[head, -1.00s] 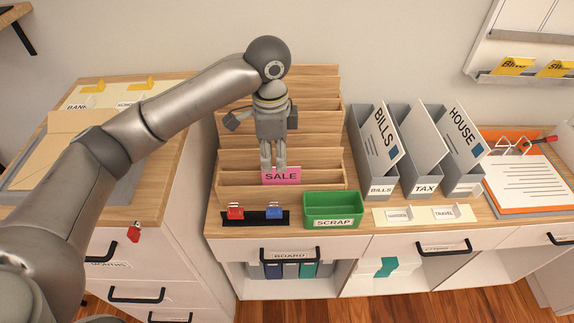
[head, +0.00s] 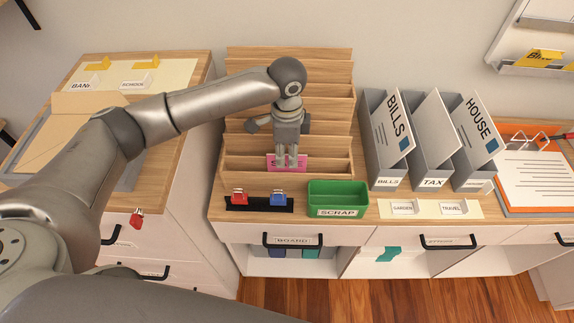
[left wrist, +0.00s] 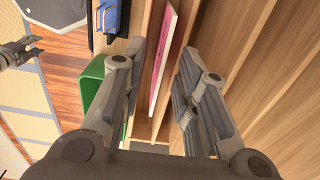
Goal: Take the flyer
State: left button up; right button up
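The flyer is a pink card (head: 272,161) that stands in the front slot of a stepped wooden rack. My left gripper (head: 290,162) points down at the rack, and its fingers hide much of the flyer's front and lettering. In the left wrist view, the flyer (left wrist: 164,52) shows edge-on between the two fingers of my left gripper (left wrist: 163,68). These fingers are open, with a gap to the flyer on both sides. Part of another gripper, likely my right one (left wrist: 18,53), shows at the left of the wrist view; its opening is unclear.
A green SCRAP bin (head: 337,208) stands in front of the rack, beside a black strip with a red clip (head: 239,197) and a blue clip (head: 278,199). Grey file holders (head: 385,174) stand close to the right. The upper rack slots look empty.

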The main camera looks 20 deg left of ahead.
pick_arm(q)
jog(key=shift+f, duration=0.7)
jog(key=shift+c, duration=0.6)
grip_shut()
pick_arm(e)
jog(key=shift+s+d+r, duration=0.15)
jog(key=shift+d, duration=0.05)
